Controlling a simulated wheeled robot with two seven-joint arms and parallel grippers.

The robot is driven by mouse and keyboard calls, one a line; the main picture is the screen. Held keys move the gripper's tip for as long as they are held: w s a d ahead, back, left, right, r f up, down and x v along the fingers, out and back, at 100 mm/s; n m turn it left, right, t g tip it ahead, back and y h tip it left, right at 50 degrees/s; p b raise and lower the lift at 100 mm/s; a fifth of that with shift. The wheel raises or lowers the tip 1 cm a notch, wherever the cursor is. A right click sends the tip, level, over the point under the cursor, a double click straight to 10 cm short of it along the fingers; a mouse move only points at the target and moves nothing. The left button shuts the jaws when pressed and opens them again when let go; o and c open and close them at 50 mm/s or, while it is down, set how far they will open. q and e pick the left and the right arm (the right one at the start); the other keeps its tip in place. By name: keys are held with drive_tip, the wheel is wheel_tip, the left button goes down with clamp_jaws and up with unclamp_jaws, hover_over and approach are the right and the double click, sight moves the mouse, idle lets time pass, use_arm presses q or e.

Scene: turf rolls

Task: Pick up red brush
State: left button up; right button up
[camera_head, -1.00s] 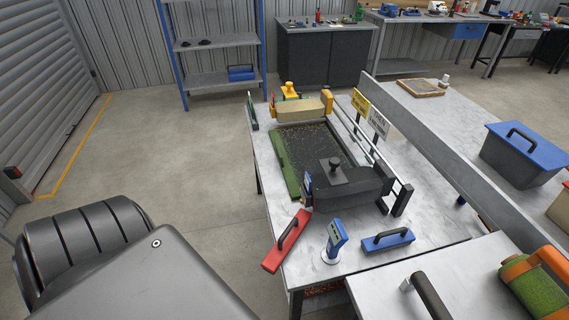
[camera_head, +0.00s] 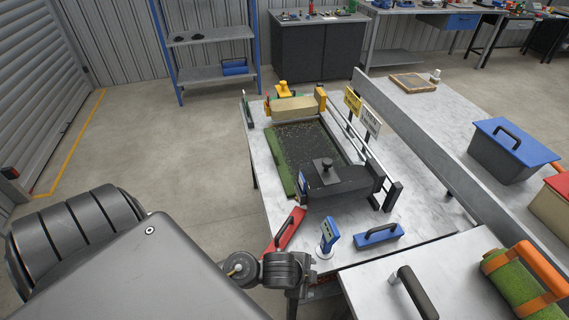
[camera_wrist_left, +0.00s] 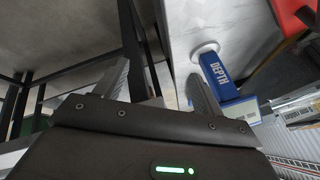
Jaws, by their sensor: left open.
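The red brush (camera_head: 290,230) lies at the near left corner of the marble-topped bench, its dark handle on top. My left arm's wrist covers its near end in the head view. Part of its red body also shows at the top right of the left wrist view (camera_wrist_left: 291,16). My left gripper (camera_wrist_left: 160,80) is open with nothing between its fingers. It is below the bench edge side of the picture, apart from the brush. Its fingers are not clear in the head view. My right gripper is not in view.
A blue depth gauge (camera_head: 330,233) stands right of the brush, close to my right-hand finger in the wrist view (camera_wrist_left: 218,75). A blue brush-like block (camera_head: 379,235) lies further right. A black roller unit (camera_head: 335,185) and turf tray (camera_head: 310,142) lie behind.

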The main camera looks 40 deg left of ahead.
use_arm(q)
wheel_tip(320, 180, up, 3)
drive_tip(key=w+m, duration=0.3)
drive_tip(key=m, duration=0.4)
drive_tip(key=m+g+y+p, duration=0.1)
drive_tip(key=m+y, duration=0.2)
drive_tip(key=m, duration=1.2)
approach(283, 236)
drive_tip(key=b+x, duration=0.3)
drive_tip(key=shift+s+f, duration=0.15)
drive_tip(key=shift+w+b+x, duration=0.15)
drive_tip(key=shift+b+x, duration=0.35)
drive_tip(key=shift+x, duration=1)
drive_tip(key=shift+w+b+x, duration=0.15)
drive_tip(key=shift+b+x, duration=0.3)
drive_tip(key=shift+x, duration=1.1)
drive_tip(key=shift+r, duration=0.25)
drive_tip(key=c, duration=1.1)
drive_tip(key=shift+r, duration=0.2)
drive_tip(key=shift+c, duration=0.2)
